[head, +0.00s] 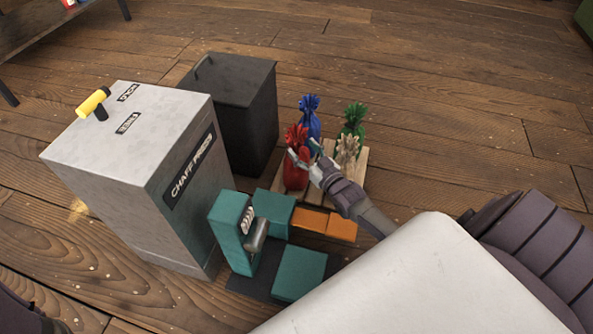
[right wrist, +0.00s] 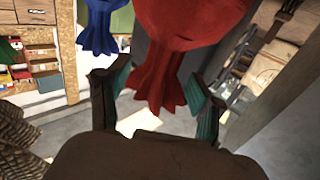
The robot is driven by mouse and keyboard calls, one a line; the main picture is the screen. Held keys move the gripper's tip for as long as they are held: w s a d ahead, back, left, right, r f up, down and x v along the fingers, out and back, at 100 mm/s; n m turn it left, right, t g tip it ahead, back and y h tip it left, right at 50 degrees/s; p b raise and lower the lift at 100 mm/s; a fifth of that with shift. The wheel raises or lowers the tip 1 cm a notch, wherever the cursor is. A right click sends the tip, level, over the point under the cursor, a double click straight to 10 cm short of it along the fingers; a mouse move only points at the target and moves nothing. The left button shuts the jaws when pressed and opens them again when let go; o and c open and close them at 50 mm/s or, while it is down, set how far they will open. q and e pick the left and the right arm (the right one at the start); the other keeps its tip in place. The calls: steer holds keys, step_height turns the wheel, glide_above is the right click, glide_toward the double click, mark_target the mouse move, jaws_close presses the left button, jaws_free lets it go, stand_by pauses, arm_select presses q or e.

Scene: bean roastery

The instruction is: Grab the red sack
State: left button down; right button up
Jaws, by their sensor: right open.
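The red sack (head: 296,178) stands upright on a small wooden pallet (head: 314,197), with its gathered neck at the top. My right gripper (head: 307,154) is open at the upper part of the sack, coming in from the right. In the right wrist view, the red sack (right wrist: 178,62) appears upside down, with its flared top between the two open fingers. I cannot tell whether either finger touches it. My left gripper is not in view.
A blue sack (head: 310,119) stands just behind the red one. A green sack (head: 352,121) and a beige sack (head: 347,149) stand to its right. A dark bin (head: 240,112) and a grey chaff press (head: 170,190) stand left; teal-and-orange equipment (head: 299,272) is in front.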

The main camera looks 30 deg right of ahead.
mark_target(300, 144)
steer(key=w+b, duration=0.2)
steer(key=w, duration=0.1)
steer(key=shift+w+f, duration=0.1)
steer(key=shift+w, duration=0.35)
jaws_close()
steer(key=shift+r, duration=0.4)
